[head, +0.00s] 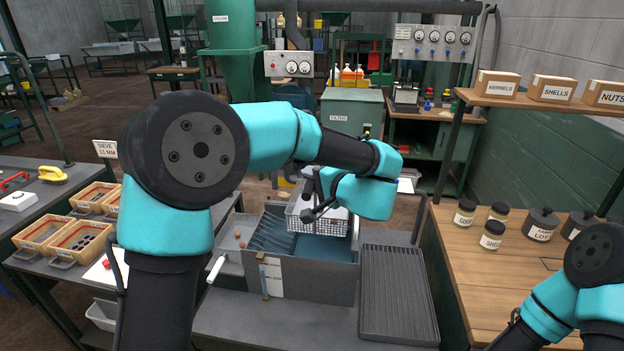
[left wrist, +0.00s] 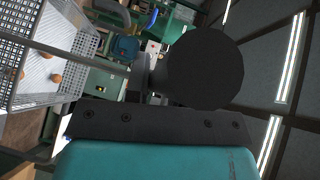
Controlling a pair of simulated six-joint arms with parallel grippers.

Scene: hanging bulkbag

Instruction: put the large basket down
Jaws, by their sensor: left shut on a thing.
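The large basket (head: 330,224) is a white wire-mesh basket hanging over the blue-lined tank (head: 270,228) in the middle of the bench. My left gripper (head: 311,205) is shut on it at its upper side, partly hidden by my left forearm. In the left wrist view the basket (left wrist: 40,85) fills the left side, tilted in the picture, with a few brown round pieces inside and a bar running toward the gripper. Whether the basket's bottom touches the tank is hidden. My right gripper is outside the views; only part of that arm shows at lower right.
A grey ribbed drainboard (head: 398,300) lies right of the tank, empty. A wooden table (head: 500,290) with labelled jars (head: 492,234) stands further right. Sorting trays (head: 80,241) are on the left bench. A green filter cabinet (head: 352,112) stands behind.

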